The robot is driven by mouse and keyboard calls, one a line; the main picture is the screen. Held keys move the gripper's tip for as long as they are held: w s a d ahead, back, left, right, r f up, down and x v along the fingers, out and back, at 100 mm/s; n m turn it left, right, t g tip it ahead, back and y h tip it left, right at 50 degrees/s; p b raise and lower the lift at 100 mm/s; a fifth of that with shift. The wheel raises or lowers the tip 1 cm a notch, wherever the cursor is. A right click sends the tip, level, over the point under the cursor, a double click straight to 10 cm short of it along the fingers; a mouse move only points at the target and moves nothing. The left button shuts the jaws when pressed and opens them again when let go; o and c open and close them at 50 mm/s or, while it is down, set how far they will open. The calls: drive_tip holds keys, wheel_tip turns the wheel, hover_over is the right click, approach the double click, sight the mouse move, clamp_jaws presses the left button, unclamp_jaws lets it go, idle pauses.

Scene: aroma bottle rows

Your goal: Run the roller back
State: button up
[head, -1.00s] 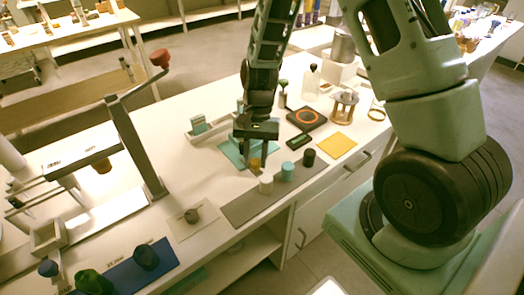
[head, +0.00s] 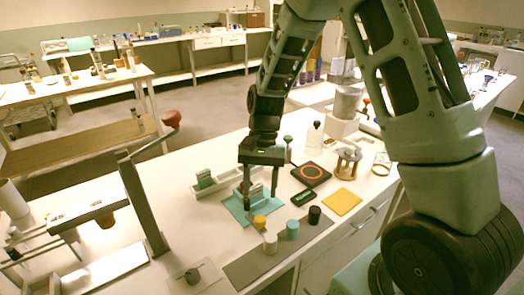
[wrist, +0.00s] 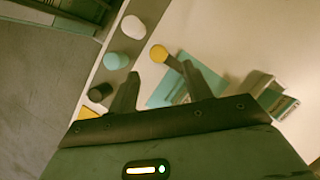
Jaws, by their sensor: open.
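No part is plainly recognisable as a roller. A small piece with a yellow top (head: 259,221) stands by the near edge of the teal mat (head: 233,209). In the wrist view its yellow top (wrist: 158,53) lies ahead of the fingertips, with a brown part running toward the right finger. My gripper (head: 259,190) is open and above the teal mat, behind the yellow piece. In the wrist view the gap between my fingers (wrist: 160,78) looks empty. A white (head: 269,243), a teal (head: 292,229) and a black cylinder (head: 314,215) stand in a row on the grey strip (head: 245,270).
A pale tray with teal blocks (head: 205,180) lies behind the mat. A black pad with an orange ring (head: 311,173) and a yellow sheet (head: 342,201) are to the right. A tall stand with a red knob (head: 171,118) rises at the left. The table's front edge is near the row.

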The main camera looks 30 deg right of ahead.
drive_tip(key=v, duration=0.9)
drive_tip(key=shift+r, duration=0.25)
